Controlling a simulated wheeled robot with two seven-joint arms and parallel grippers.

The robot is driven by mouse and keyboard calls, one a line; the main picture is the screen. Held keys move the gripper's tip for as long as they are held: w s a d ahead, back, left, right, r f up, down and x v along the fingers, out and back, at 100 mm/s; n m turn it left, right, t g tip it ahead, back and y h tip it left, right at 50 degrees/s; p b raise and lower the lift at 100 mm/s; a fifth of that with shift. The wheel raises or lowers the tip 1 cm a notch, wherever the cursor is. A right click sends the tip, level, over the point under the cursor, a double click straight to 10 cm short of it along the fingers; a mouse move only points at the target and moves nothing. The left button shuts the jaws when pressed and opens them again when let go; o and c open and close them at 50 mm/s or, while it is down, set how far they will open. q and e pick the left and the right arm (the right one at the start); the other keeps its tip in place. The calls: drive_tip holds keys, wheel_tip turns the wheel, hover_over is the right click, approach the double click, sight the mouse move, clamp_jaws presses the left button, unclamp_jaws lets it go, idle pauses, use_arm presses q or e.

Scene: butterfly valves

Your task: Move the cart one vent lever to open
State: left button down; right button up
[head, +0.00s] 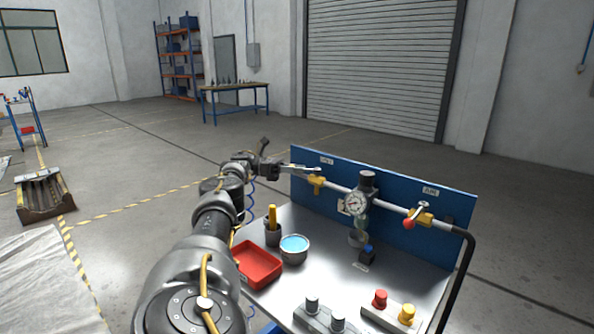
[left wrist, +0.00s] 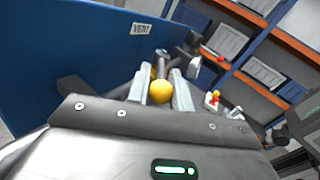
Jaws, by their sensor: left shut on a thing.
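The cart has a blue back panel (head: 398,213) with a pipe across it. At its left end, under a VENT label (head: 327,160), is the yellow vent valve (head: 317,182). My left gripper (head: 312,169) reaches this valve from the left, its fingers at the valve's top. In the left wrist view the fingers (left wrist: 160,90) are closed around the vent lever, whose yellow ball knob (left wrist: 160,92) shows between them. The lever's shaft is mostly hidden, so its angle is hard to tell. My right gripper is not in view.
The cart top holds a red tray (head: 257,264), a bowl of blue liquid (head: 294,249), a cup (head: 272,232) and button blocks (head: 392,313). Floor behind is clear.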

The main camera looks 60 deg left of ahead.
use_arm(q)
drive_tip(key=shift+s+a+f, duration=0.15)
drive_tip(key=shift+f, duration=0.35)
drive_tip(key=c, duration=1.5)
unclamp_jaws()
drive_tip(key=shift+a, duration=0.1)
drive_tip(key=shift+c, duration=0.2)
drive_tip(key=shift+o, duration=0.2)
drive_tip(key=shift+s+a+f, duration=0.2)
drive_tip(key=shift+a+f, duration=0.05)
drive_tip(key=shift+a, duration=0.05)
drive_tip(key=shift+w+d+r, duration=0.1)
drive_tip(key=shift+w+d, duration=0.2)
drive_tip(key=shift+w, duration=0.05)
